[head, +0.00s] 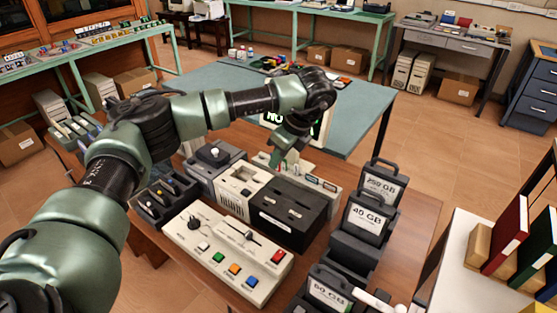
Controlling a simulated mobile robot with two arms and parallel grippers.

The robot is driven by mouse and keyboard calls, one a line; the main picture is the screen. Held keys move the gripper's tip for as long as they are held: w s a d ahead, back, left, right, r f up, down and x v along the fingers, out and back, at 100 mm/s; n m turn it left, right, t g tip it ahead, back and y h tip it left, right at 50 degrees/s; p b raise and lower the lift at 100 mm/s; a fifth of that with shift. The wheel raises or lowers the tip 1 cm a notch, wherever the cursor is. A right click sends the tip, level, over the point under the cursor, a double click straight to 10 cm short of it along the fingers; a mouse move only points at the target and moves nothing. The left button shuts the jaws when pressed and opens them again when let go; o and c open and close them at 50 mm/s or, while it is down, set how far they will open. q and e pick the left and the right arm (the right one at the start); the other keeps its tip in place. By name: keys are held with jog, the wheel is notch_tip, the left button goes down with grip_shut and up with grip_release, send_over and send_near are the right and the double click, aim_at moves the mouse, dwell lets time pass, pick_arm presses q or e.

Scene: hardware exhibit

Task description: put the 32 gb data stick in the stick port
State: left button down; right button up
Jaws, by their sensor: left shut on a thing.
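My left arm reaches over the table from the left. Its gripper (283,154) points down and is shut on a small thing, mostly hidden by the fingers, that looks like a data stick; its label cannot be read. The gripper is just above or at a beige unit with small slots along its front (318,182), behind a black two-slot box. Whether the stick touches the unit or sits in a slot cannot be told. I cannot make out which slot is the stick port. My right gripper is not in view.
A beige control panel (217,252) with colored buttons stands in front. Near it are the black two-slot box (289,212), a beige slotted unit (240,187) and a black rack (165,197). Black cases labelled 40 GB (364,218) and 60 GB (328,290) stand right. A lit screen is partly behind my gripper.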

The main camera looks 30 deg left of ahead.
aim_at(280, 170)
pick_arm(q)
jog(key=shift+f+b, duration=0.9)
jog(key=shift+f, duration=1.8)
jog(key=shift+b, duration=0.4)
jog(key=shift+f+b, duration=0.3)
jog(key=shift+b, duration=0.15)
jog(key=shift+f+b, duration=0.15)
jog(key=shift+b, duration=0.15)
jog(key=shift+f, duration=0.15)
jog(key=shift+f+b, duration=1.05)
jog(key=shift+f, duration=0.15)
